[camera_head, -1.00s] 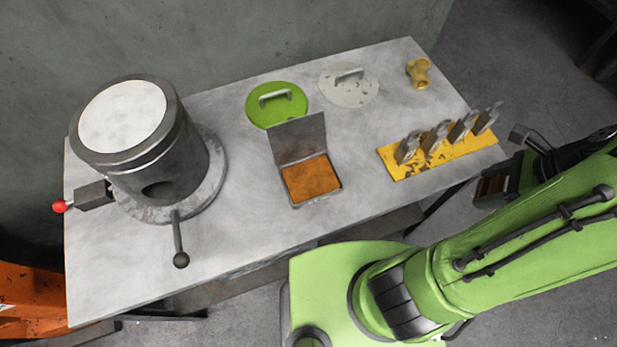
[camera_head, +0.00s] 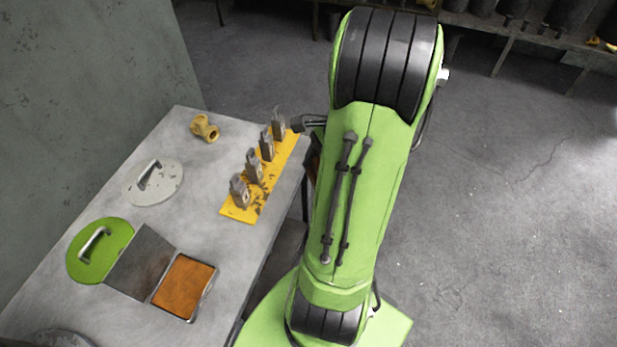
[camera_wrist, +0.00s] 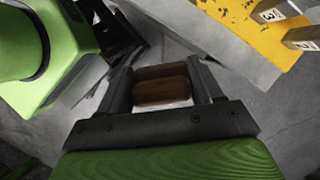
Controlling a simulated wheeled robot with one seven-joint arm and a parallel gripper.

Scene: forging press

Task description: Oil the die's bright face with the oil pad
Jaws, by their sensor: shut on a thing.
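My gripper (camera_wrist: 160,70) is shut on a brown block (camera_wrist: 160,88) in the wrist view. A pale strip shows along the block's near edge; I cannot tell whether it is the die's bright face. In the head view my arm hides most of the gripper, off the table's right edge near the yellow rack. An orange-brown pad (camera_head: 183,287), apparently the oil pad, lies in a shallow open box with its grey lid (camera_head: 141,262) raised, at the lower left. The gripper is well apart from it.
A yellow rack (camera_head: 238,213) with several upright grey pieces (camera_head: 254,166) stands along the table's (camera_head: 205,240) edge. A yellow fitting (camera_head: 205,128), a grey handled disc (camera_head: 153,182) and a green handled disc (camera_head: 98,250) lie on the table. Open floor (camera_head: 480,220) is at right.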

